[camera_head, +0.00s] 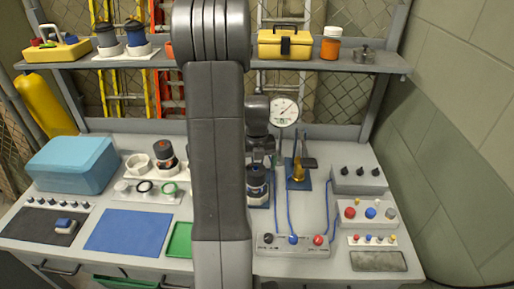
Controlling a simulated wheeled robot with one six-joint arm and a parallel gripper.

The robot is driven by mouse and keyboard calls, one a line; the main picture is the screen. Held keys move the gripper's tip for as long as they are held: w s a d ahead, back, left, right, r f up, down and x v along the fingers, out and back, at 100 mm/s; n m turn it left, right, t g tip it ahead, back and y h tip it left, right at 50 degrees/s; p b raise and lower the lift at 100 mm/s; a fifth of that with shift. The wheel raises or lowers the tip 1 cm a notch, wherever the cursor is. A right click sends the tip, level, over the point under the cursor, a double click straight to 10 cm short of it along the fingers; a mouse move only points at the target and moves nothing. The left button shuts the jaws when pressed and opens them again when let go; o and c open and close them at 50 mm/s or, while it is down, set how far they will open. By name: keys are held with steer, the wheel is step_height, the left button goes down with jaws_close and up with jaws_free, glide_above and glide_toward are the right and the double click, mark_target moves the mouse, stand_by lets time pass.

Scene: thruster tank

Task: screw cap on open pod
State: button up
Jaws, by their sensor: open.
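A dark pod (257,182) with a pale band stands upright on a blue base, just right of my arm's column. Another dark pod (164,153) with an orange mark on top stands left of the column, next to a white open ring-shaped holder (138,165). I cannot tell which pod is open, and no cap is clearly identifiable. My gripper (268,160) is partly hidden behind my arm, above and just behind the pod on the blue base. It is open; I see nothing held in it, though its fingers are small and dark.
A blue mat (127,231) lies in front. A teal box (73,164) is at left. A control box (293,246) with blue cables stands front right. A gauge (284,111) and shelf (345,64) are behind.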

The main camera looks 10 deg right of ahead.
mark_target(256, 168)
step_height(256, 168, up, 11)
steer(key=shift+f+b, duration=0.2)
steer(key=shift+b, duration=0.25)
step_height(256, 168, down, 13)
steer(key=shift+f+p, duration=0.1)
steer(key=shift+p, duration=0.75)
steer(key=shift+f, duration=0.4)
steer(key=shift+b, duration=0.35)
steer(key=shift+r+p, duration=0.2)
steer(key=shift+p, duration=0.1)
